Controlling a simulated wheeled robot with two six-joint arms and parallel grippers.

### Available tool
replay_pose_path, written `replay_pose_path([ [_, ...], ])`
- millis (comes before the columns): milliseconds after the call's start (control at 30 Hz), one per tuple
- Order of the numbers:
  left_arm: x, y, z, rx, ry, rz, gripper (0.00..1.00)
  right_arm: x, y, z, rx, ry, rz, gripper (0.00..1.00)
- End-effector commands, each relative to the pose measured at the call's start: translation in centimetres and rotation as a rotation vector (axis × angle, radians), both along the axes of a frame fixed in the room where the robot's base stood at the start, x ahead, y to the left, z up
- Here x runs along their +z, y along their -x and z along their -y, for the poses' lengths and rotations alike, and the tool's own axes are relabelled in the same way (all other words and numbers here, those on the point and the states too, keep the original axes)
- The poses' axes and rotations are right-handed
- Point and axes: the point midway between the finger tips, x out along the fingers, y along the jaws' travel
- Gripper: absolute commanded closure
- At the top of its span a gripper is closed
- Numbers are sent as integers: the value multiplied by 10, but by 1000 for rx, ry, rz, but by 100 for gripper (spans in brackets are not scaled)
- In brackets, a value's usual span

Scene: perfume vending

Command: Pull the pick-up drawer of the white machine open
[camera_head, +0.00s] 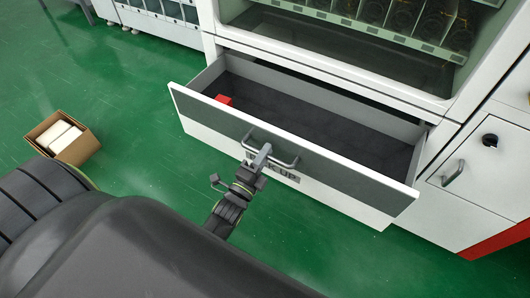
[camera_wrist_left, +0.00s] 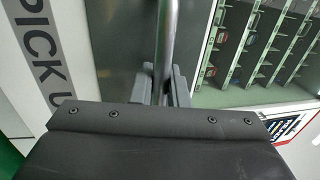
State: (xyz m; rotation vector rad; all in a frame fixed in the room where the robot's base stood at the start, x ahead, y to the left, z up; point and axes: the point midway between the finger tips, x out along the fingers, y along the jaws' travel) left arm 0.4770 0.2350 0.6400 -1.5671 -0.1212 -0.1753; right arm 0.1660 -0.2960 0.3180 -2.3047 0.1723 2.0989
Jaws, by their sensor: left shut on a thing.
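The pick-up drawer (camera_head: 290,146) of the white machine (camera_head: 325,62) stands pulled out, with its dark interior showing. A small red box (camera_head: 223,100) lies inside at the left end. My left gripper (camera_head: 260,158) is shut on the drawer's bar handle (camera_head: 285,161), near the handle's middle. In the left wrist view, the gripper fingers (camera_wrist_left: 166,85) sit on both sides of the handle bar (camera_wrist_left: 168,40), with the "PICK UP" lettering (camera_wrist_left: 45,50) to the left. My right gripper is not in view.
An open cardboard box (camera_head: 66,137) with white packages stands on the green floor (camera_head: 130,85) at the left. A side panel with its own handle (camera_head: 453,173) is right of the drawer. Floor in front of the drawer is free.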

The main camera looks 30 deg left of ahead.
Motion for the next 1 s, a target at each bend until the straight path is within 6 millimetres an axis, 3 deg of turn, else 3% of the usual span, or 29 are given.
replay_pose_path([
  [167,-1,0,0,0,0,-2,67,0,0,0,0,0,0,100],
  [433,-1,1,0,0,0,-1,67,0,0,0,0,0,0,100],
  [567,-3,11,-1,2,1,-4,67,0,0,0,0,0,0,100],
  [767,-11,48,-2,3,0,-6,67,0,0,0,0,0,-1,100],
  [1000,-23,106,-4,2,0,-7,67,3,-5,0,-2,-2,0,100],
])
